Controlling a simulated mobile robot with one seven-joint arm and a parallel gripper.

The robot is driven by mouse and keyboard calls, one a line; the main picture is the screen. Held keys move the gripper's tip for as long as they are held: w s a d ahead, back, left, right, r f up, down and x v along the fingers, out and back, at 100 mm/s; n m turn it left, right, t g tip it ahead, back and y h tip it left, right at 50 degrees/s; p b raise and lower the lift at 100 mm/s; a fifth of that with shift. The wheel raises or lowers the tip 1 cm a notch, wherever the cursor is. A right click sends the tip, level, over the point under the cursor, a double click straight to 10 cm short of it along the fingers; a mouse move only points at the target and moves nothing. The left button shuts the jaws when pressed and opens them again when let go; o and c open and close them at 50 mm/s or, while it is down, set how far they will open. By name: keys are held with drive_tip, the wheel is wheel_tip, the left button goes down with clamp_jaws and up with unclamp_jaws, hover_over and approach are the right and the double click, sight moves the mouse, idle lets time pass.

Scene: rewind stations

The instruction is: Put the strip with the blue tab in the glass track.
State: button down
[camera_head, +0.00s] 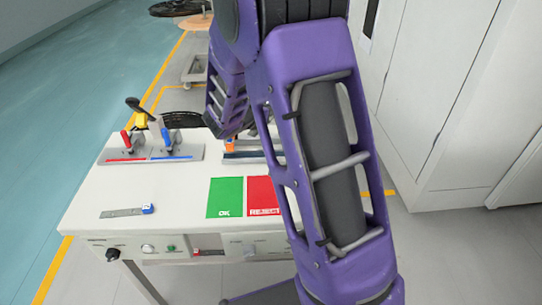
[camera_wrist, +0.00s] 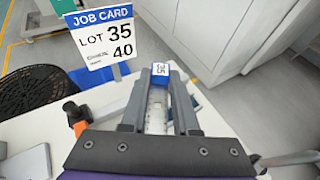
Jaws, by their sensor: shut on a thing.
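In the wrist view, my gripper (camera_wrist: 160,88) is shut on a pale, clear-looking strip (camera_wrist: 157,112) with a blue tab (camera_wrist: 160,70) at its far end. The tab bears a sideways number that looks like 35. Another grey strip (camera_head: 121,213) with a blue tab (camera_head: 148,209) lies flat at the left front of the white bench. I cannot make out the glass track; my arm covers part of the bench. An orange and blue fixture (camera_head: 238,148) shows partly beside my arm.
A grey plate (camera_head: 150,156) with red and blue lever clamps stands at the bench's back left. A green OK mat (camera_head: 225,197) and a red REJECT mat (camera_head: 262,195) lie mid-bench. White cabinets (camera_head: 440,90) stand right.

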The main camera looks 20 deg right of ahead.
drive_tip(key=w+d+m+g+h, duration=0.1)
drive_tip(key=d+m+g+h, duration=0.2)
drive_tip(key=d+m+g, duration=0.25)
drive_tip(key=f+m+g+b, duration=0.1)
drive_tip(key=f+m+g, duration=0.1)
drive_tip(key=f, duration=0.3)
drive_tip(key=f+m+g+b, duration=0.1)
drive_tip(key=f+m+g, duration=0.1)
drive_tip(key=f, duration=0.3)
drive_tip(key=d+f+m+g+b, duration=0.1)
drive_tip(key=f+m+g, duration=0.1)
drive_tip(key=f, duration=0.3)
drive_tip(key=shift+s+f+g, duration=0.1)
drive_tip(key=shift+s+g, duration=0.25)
drive_tip(key=shift+g, duration=0.2)
drive_tip(key=shift+f+b, duration=0.4)
drive_tip(key=shift+f, duration=0.1)
drive_tip(key=shift+f, duration=0.1)
